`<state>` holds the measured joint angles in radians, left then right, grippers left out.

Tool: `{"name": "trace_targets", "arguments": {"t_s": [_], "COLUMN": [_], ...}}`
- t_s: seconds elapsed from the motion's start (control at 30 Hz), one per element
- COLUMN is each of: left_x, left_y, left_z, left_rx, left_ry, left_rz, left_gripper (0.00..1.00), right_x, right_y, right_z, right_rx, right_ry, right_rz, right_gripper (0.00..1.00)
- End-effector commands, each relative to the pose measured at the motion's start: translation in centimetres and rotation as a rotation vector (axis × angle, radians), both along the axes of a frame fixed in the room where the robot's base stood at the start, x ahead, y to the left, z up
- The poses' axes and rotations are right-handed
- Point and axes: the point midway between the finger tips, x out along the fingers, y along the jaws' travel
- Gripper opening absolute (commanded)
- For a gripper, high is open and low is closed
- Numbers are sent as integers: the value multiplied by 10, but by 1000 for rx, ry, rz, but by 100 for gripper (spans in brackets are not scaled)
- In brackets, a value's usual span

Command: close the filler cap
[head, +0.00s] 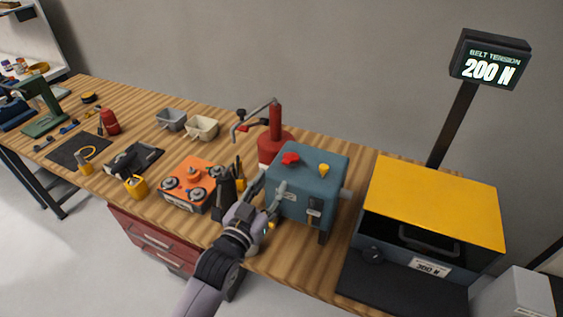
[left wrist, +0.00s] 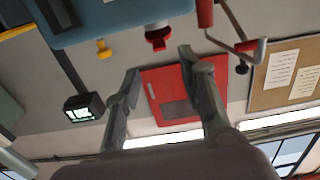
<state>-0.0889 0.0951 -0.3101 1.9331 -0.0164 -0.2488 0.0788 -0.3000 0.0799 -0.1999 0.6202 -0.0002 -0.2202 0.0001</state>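The blue-grey gearbox housing (head: 308,183) stands on the workbench and carries a red cap (head: 290,158), which looks like the filler cap, and a yellow plug (head: 324,170) on its top. In the left wrist view, which is upside down, the red cap (left wrist: 158,38) and yellow plug (left wrist: 103,48) stick out from the housing (left wrist: 120,20). I cannot tell how far the cap is turned. My left gripper (head: 270,189) is at the housing's left front side, below the cap. Its fingers (left wrist: 160,62) are apart with nothing between them. My right gripper is not in view.
A red hand pump (head: 275,140) stands behind the housing. An orange block (head: 192,183) and a black tool holder (head: 226,190) are to the left. A yellow-topped box (head: 435,200) and the belt tension display (head: 490,62) are to the right.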

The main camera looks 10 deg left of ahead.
Motion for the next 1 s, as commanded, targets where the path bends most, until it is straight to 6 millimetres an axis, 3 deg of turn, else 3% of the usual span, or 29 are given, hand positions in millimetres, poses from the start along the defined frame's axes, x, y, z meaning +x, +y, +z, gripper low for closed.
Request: {"name": "trace_targets", "arguments": {"t_s": [0.2,0.4,0.8,1.0], "left_x": [41,61,68,67], "left_y": [-14,-20,-22,-22], "left_z": [4,1,0,0], "left_rx": [0,0,0,0], "left_ry": [-1,-1,0,0], "left_rz": [0,0,0,0], "left_gripper": [37,37,37,24], "right_x": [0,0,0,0], "right_y": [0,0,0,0], "right_z": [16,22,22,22], "right_rx": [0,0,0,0], "right_ry": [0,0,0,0], "right_rz": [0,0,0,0], "right_gripper": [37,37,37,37]}}
